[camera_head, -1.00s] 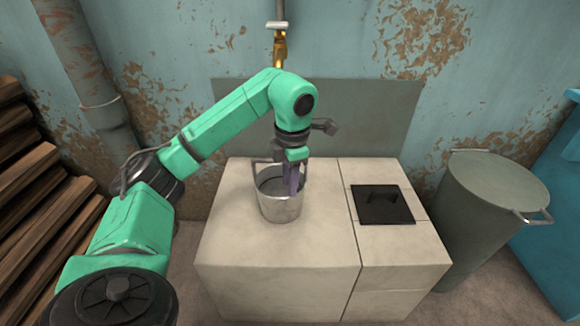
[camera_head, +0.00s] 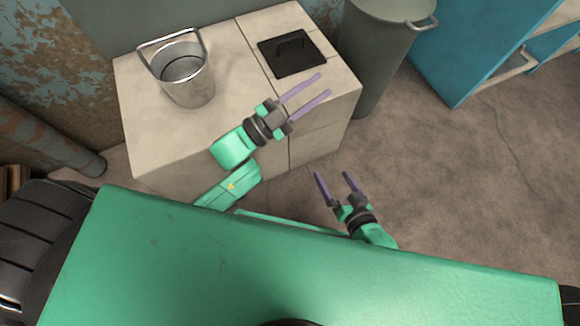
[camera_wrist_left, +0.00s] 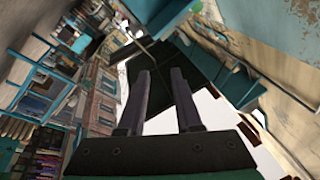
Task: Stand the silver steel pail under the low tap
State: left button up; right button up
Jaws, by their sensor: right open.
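The silver steel pail (camera_head: 192,88) stands upright on the pale block (camera_head: 140,115), toward its back left. Its handle (camera_head: 166,38) is up, above the rim at the back. My left gripper (camera_head: 324,85) is open and empty, to the right of the pail and apart from it, near the block's right side. Its two fingers also show apart, with nothing between them, in the left wrist view (camera_wrist_left: 159,72). My right gripper (camera_head: 333,175) is open and empty, lower, over the floor in front of the block. The tap is out of view now.
A black hatch with a handle (camera_head: 292,54) is set in the block's right part. A grey-green bin (camera_head: 375,60) stands right of the block, with a blue cabinet (camera_head: 470,45) beyond. A pipe (camera_head: 50,135) is at left. The floor (camera_head: 460,170) at right is clear.

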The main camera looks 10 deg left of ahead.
pick_arm(q)
jog(key=s+a+f+n+g+y, duration=0.1)
jog(key=s+f+n+y, duration=0.3)
jog(key=f+n, duration=0.3)
jog(key=s+a+f+n+g+y, duration=0.1)
jog(key=s+f+n+y, duration=0.3)
jog(key=f, duration=1)
jog(key=s+n+g, duration=0.1)
jog(key=s+n, duration=0.1)
jog(key=n, duration=0.1)
jog(key=shift+a, duration=0.3)
jog(key=shift+r, duration=0.1)
